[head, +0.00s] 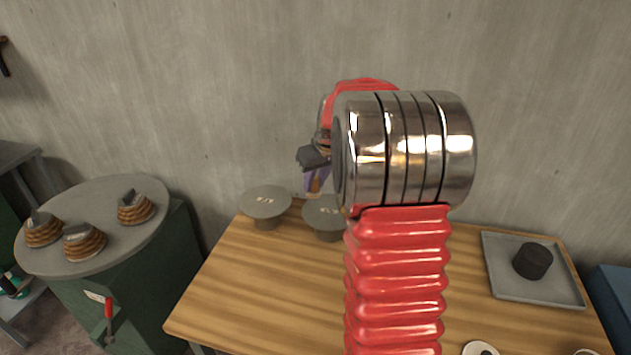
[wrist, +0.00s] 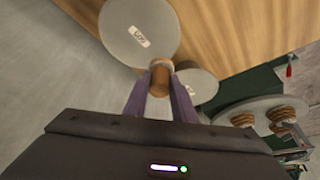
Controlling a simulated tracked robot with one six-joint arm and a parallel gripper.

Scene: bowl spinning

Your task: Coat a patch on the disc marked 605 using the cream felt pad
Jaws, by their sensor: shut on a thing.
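Two grey discs on short stands are at the back of the wooden table. The right one (head: 326,212) is partly behind my arm and appears to be the large disc (wrist: 138,32) in the wrist view. Its label looks upside down there and seems to read 605. The left disc (head: 265,201) has a label too small to read. My gripper (wrist: 160,85), with purple fingers, is shut on a brown round handle (wrist: 161,79) with a pale cream pad (wrist: 160,65) at its far end. The pad is at the large disc's edge; I cannot tell whether they touch.
A grey tray (head: 500,291) with a black cylinder (head: 532,261) lies at the table's right. A white round piece (head: 480,348) is at the front. At left, a round grey top (head: 110,190) carries three ridged brown pieces. A concrete wall stands behind.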

